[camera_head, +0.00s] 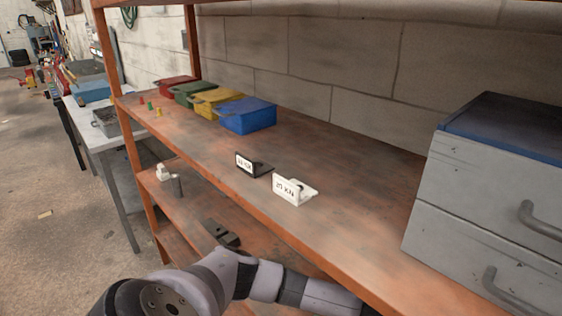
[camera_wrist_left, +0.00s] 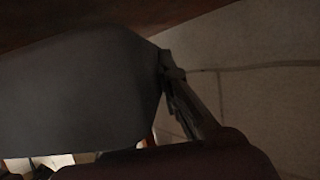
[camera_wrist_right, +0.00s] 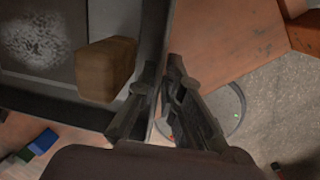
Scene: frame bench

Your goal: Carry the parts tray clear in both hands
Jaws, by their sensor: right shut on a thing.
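The parts tray (camera_wrist_right: 152,65) shows in the right wrist view as a dark, walled tray with a grey-floored compartment. A brown block (camera_wrist_right: 106,68) and a pale speckled patch lie inside it. My right gripper (camera_wrist_right: 158,82) is shut on the tray's wall, one finger on each side. In the left wrist view a large smooth grey surface (camera_wrist_left: 70,90) fills the left side; I cannot tell whether it is the tray. One finger of my left gripper (camera_wrist_left: 172,80) shows at its edge; the other is hidden. The head view shows neither gripper nor the tray.
An orange-brown shelf (camera_head: 335,178) holds several coloured bins, such as a blue one (camera_head: 248,116), a black label stand (camera_head: 254,166), a white one (camera_head: 294,190) and a grey drawer cabinet (camera_head: 490,190). A dark part (camera_head: 222,233) sits on a lower shelf.

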